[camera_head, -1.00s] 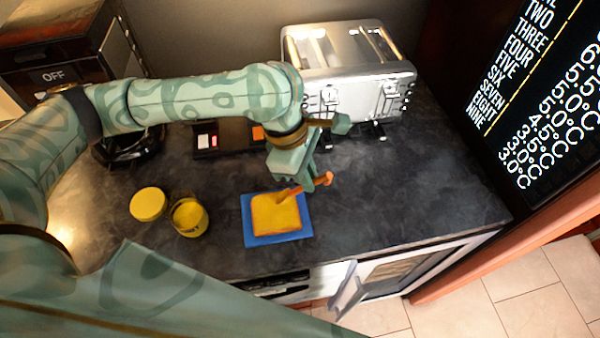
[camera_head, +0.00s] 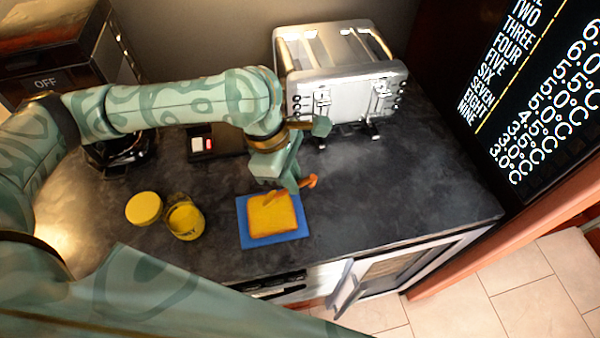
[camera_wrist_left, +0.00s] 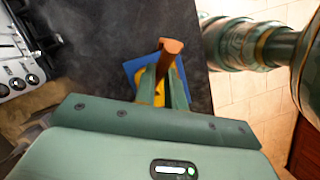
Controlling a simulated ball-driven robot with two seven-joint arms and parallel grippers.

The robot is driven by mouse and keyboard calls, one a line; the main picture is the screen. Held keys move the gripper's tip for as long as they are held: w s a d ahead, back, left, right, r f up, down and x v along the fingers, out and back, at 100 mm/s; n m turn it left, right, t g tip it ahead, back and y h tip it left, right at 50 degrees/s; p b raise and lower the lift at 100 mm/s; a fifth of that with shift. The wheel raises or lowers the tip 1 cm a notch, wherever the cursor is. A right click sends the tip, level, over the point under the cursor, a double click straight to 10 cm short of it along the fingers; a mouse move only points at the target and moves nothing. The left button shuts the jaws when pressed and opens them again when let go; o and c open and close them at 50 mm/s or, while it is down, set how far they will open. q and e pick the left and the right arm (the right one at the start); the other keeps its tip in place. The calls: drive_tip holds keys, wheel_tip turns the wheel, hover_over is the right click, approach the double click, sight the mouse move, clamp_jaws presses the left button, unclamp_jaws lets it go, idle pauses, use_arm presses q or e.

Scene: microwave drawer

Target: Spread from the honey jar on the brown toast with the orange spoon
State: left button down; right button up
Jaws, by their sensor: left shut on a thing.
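A square slice of toast (camera_head: 272,217), its top yellow-orange in the head view, lies on a blue board (camera_head: 246,238) on the dark counter. The open honey jar (camera_head: 186,220) stands to its left, yellow inside. My left gripper (camera_head: 288,184) is over the far edge of the toast, shut on the orange spoon (camera_head: 311,181). The spoon's handle end sticks out to the right of the fingers, and its other end is at the toast's surface. In the left wrist view the spoon (camera_wrist_left: 171,47) rises between the fingers, with the board (camera_wrist_left: 133,66) behind. My right gripper is not in view.
A yellow round lid (camera_head: 144,208) lies left of the jar. A silver toaster (camera_head: 335,80) stands behind the board. A black tray (camera_head: 228,140) is behind my arm. The counter right of the board is clear to its edge. A cabinet door (camera_head: 345,288) stands ajar in front.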

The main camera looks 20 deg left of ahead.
use_arm(q)
drive_tip(key=shift+s+a, duration=0.1)
drive_tip(key=shift+a, duration=0.05)
drive_tip(key=shift+s+a+f+b, duration=0.1)
drive_tip(key=shift+s+a+b, duration=0.3)
drive_tip(key=shift+a, duration=0.15)
drive_tip(key=shift+s+a+b, duration=0.3)
drive_tip(key=shift+a+b, duration=0.1)
drive_tip(key=shift+a, duration=0.1)
wheel_tip(320, 180, up, 7)
drive_tip(key=p, duration=0.6)
